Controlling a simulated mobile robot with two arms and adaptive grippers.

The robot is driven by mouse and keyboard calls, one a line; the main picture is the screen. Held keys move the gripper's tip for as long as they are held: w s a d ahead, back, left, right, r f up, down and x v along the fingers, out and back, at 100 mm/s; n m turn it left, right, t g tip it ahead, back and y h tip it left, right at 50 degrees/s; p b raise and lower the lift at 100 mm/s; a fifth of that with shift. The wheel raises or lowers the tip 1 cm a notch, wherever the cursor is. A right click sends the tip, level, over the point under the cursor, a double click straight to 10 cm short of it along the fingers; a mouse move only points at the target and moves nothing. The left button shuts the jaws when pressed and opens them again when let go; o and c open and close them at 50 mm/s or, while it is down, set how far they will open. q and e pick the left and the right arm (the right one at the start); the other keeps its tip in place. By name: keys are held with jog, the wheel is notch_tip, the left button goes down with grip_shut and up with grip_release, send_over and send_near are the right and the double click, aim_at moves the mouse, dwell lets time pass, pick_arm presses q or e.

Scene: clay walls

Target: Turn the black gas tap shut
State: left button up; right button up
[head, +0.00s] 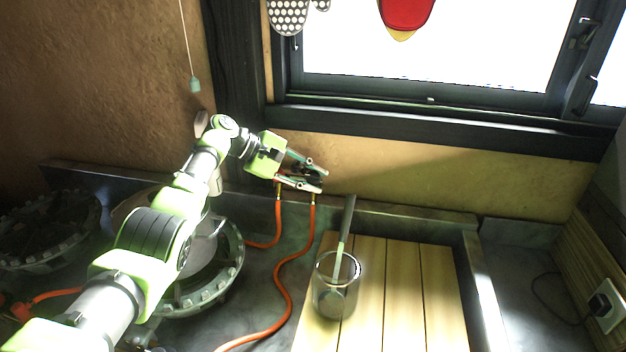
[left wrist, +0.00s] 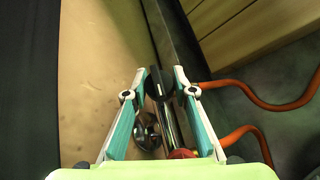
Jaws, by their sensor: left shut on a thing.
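The black gas tap (left wrist: 160,84) sits between the fingertips of my left gripper (left wrist: 160,92) in the left wrist view, on a metal pipe by the wall. In the head view my left gripper (head: 315,178) is at the low back wall, its fingers closed around the tap and hiding most of it. A second, red tap (left wrist: 183,154) shows on the same pipe, nearer my palm in the left wrist view. My right gripper is not in view.
Orange hoses (head: 286,285) hang from the pipe and run over the counter. A glass jar (head: 336,300) with a long utensil stands on slatted wood boards (head: 404,290), close to the right of the hoses. Round burners (head: 228,280) lie under my left arm.

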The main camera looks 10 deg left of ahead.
pick_arm(q)
jog(key=shift+f, duration=0.1)
jog(key=o, duration=1.1)
jog(key=v, duration=1.2)
